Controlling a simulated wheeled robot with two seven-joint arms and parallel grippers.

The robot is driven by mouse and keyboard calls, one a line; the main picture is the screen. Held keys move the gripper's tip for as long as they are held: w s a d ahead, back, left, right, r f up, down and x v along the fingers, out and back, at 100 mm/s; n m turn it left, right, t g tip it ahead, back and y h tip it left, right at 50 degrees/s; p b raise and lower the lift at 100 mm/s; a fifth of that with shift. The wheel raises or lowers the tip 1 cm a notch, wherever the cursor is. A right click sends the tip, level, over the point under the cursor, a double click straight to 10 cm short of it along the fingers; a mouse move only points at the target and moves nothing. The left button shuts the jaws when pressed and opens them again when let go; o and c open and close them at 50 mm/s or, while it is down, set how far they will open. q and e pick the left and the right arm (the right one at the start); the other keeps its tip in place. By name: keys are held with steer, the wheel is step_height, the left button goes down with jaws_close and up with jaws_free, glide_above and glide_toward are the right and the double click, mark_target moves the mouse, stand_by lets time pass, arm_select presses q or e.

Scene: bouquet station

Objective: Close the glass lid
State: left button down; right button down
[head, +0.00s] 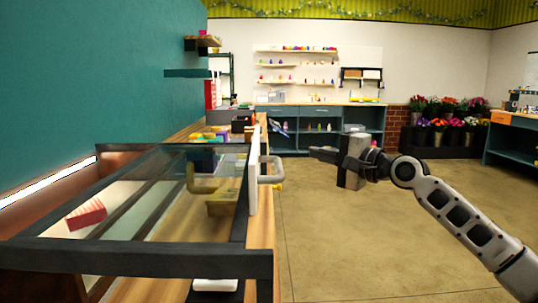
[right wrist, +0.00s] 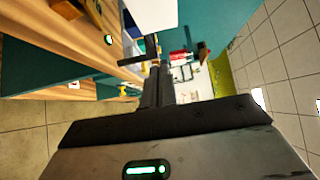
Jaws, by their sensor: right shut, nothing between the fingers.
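A dark-framed glass panel (head: 150,205) lies over the display case at the left of the head view. I cannot tell for sure whether it is the lid or the case's top. A narrow white panel (head: 253,180) stands upright, nearly edge-on, at its right side, with a tan bar-shaped handle (head: 271,181) beside it. My right gripper (head: 318,151) is right of this handle, over the floor, pointing left. It is shut, empty and apart from the panel. In the right wrist view its fingers (right wrist: 157,88) are together. My left gripper does not show.
A red-and-white box (head: 86,215) shows through the glass. Yellow and coloured items stand on the counter behind. Blue cabinets (head: 318,125) and flower buckets (head: 440,130) are far back. The floor (head: 390,235) at the right is clear.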

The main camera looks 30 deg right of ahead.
arm_select(q)
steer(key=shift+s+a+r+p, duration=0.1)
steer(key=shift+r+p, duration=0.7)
steer(key=shift+p, duration=1.15)
arm_select(e)
steer(key=a+x, duration=0.3)
steer(key=x, duration=0.9)
steer(key=shift+s, duration=0.1)
